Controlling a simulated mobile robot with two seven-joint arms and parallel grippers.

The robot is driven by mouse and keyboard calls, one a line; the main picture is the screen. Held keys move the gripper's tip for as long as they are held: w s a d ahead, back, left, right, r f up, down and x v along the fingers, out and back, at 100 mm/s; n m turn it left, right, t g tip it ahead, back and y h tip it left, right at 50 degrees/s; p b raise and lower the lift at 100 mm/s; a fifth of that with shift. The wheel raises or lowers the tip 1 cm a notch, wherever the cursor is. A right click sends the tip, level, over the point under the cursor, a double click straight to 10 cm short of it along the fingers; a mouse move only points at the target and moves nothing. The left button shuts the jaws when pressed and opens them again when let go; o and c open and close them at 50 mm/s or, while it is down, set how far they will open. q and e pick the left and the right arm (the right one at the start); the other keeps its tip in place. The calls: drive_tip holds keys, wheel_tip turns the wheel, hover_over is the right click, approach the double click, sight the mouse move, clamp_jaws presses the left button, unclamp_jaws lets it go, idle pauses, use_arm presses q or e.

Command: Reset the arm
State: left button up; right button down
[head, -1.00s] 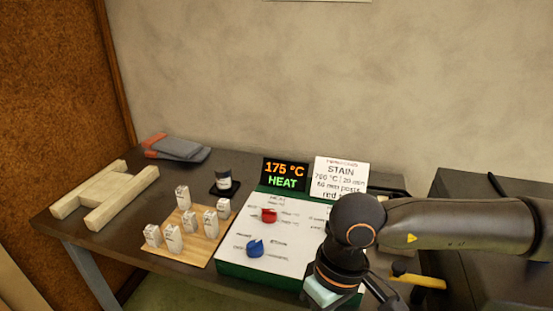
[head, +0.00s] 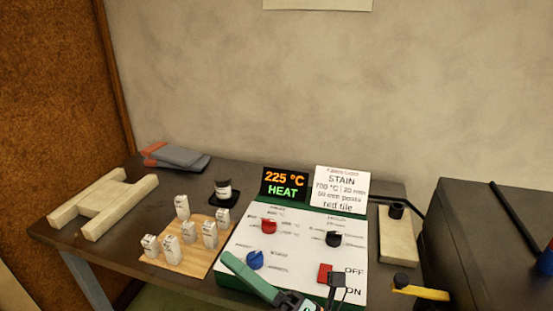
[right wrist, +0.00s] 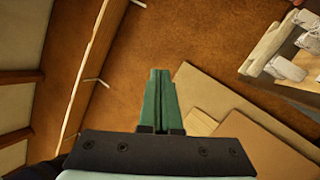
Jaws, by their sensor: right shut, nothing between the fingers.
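My right gripper (head: 236,266) has green fingers and is low in the head view, in front of the lower left of the control panel (head: 296,240). In the right wrist view its fingers (right wrist: 160,98) lie together, with nothing between them. The panel is white with a green edge. It carries a red knob (head: 268,226), a blue knob (head: 255,259), a black knob (head: 333,239) and a red switch (head: 325,272) beside OFF and ON labels. The display (head: 285,184) reads 225 °C HEAT. My left gripper is not in view.
A board (head: 205,257) with several small white posts stands left of the panel. A stain card (head: 340,188) stands behind the panel. A dark cabinet (head: 480,225) is at the right.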

drive_tip(key=w+d+f+m+t+h, duration=0.1)
drive_tip(key=d+f+m+h, duration=0.35)
drive_tip(key=f+m, duration=0.25)
drive_tip(key=w+d+f+m+t+h, duration=0.1)
drive_tip(key=d+f+m+t+h, duration=0.1)
drive_tip(key=d+f+m+h, duration=0.4)
drive_tip(key=d+f+m+t+h, duration=0.1)
drive_tip(key=d+f+m+h, duration=0.15)
drive_tip(key=f+m, duration=0.6)
drive_tip(key=s+d+f+m+g+h, duration=0.2)
drive_tip(key=s+d+f+m, duration=0.3)
drive_tip(key=f, duration=0.3)
drive_tip(key=s+d+f+m+g+h, duration=0.3)
drive_tip(key=s+d+f+m, duration=0.1)
drive_tip(key=s+f, duration=0.4)
drive_tip(key=shift+s+d+f+m+g, duration=0.25)
drive_tip(key=shift+d+f+m+g, duration=0.15)
drive_tip(key=shift+m, duration=0.45)
